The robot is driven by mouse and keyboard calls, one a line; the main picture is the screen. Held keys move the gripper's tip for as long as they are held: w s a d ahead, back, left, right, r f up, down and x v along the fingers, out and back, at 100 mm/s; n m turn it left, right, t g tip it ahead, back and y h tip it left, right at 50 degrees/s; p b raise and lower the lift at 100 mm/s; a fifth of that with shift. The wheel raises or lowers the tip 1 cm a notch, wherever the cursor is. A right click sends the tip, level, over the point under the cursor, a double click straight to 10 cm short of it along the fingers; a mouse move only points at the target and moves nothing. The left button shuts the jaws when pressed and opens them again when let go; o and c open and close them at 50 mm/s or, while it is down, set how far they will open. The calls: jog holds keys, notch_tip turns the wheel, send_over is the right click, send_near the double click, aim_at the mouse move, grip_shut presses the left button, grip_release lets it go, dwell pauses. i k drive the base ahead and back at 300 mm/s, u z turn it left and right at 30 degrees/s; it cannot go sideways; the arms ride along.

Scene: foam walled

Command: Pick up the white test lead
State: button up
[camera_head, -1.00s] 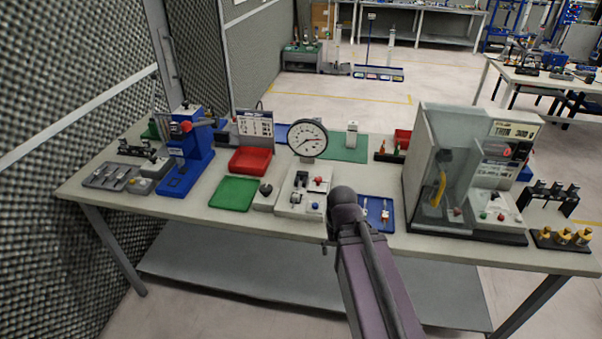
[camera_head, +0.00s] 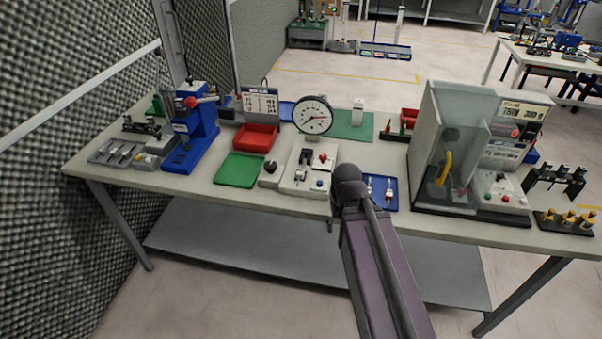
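A small blue tray (camera_head: 394,207) lies on the bench, right of centre, with a couple of slim pale pieces (camera_head: 388,191) on it. They are too small for me to tell whether one is the white test lead. I cannot pick out a white test lead for certain elsewhere on the bench. My arm rises from the bottom of the picture to a dark joint just left of the blue tray and covers part of the bench front. My gripper cannot be made out; its fingers do not show.
Left of my arm stand a white switch box (camera_head: 309,180), a dial gauge (camera_head: 313,116), a green mat (camera_head: 239,170), a red bin (camera_head: 256,138) and a blue press (camera_head: 192,135). A clear-fronted cabinet (camera_head: 452,150) stands right. A foam wall (camera_head: 70,80) bounds the left.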

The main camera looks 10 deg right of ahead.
aim_at(300, 172)
jog(key=u, duration=5)
jog(key=i, duration=0.1)
jog(key=z, duration=3.1)
jog(key=k, duration=0.9)
jog(key=z, duration=0.75)
